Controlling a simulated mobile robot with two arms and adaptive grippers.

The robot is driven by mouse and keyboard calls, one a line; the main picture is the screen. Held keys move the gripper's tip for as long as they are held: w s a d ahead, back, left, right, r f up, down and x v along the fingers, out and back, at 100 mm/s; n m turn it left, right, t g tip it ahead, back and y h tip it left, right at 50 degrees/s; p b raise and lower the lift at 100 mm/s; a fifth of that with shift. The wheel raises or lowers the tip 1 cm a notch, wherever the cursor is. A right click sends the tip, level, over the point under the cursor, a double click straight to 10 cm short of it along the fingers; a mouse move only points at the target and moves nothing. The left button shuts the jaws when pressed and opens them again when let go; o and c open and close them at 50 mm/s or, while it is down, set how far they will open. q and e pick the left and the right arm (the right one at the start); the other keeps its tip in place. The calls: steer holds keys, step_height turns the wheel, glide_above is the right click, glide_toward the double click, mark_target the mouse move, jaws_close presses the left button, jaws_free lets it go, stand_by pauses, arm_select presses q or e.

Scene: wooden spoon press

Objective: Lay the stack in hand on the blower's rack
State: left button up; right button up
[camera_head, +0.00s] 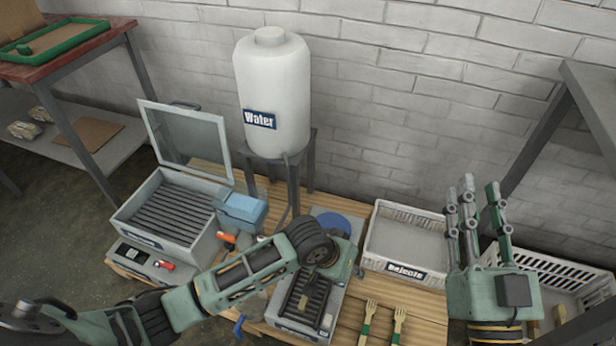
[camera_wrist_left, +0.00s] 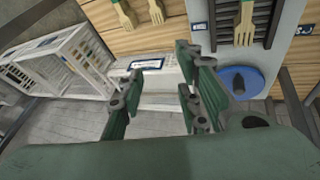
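The blower (camera_head: 283,325) is a grey box with a dark slatted rack on the table, partly hidden under my left arm. In the left wrist view a wooden fork piece with a green band (camera_wrist_left: 245,20) lies along the dark rack; I cannot tell if it is a stack. My left gripper (camera_wrist_left: 165,80) has its fingers apart with nothing between them. In the head view it is beside the rack's far end, largely hidden by its wrist. My right gripper (camera_head: 480,205) is at the right, fingers raised, apart and empty.
Two forks (camera_head: 368,318) (camera_head: 398,322) lie right of the blower. A white Rejects crate (camera_head: 408,216) stands behind them, another white crate (camera_head: 550,275) at the right. A grey lidded press (camera_head: 170,208), a blue box (camera_head: 241,208) and a water tank (camera_head: 272,90) are at left and back.

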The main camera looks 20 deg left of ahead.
arm_select(q)
step_height(320, 180, up, 18)
steer(key=w+d+t+h, duration=0.2)
steer(key=t+h, duration=0.2)
steer(key=t, duration=0.5)
steer(key=s+a+r+t+y, duration=0.1)
steer(key=a+r+t, duration=0.3)
steer(key=r, duration=0.5)
steer(key=s+a+r+t+y, duration=0.1)
steer(key=s+a+r+t, duration=0.3)
steer(key=a+r, duration=0.3)
step_height(320, 180, up, 2)
steer(key=shift+a+r+m+t+y, duration=0.15)
steer(key=shift+a+m+t+y, duration=0.15)
steer(key=shift+m+t, duration=0.15)
steer(key=shift+s, duration=0.1)
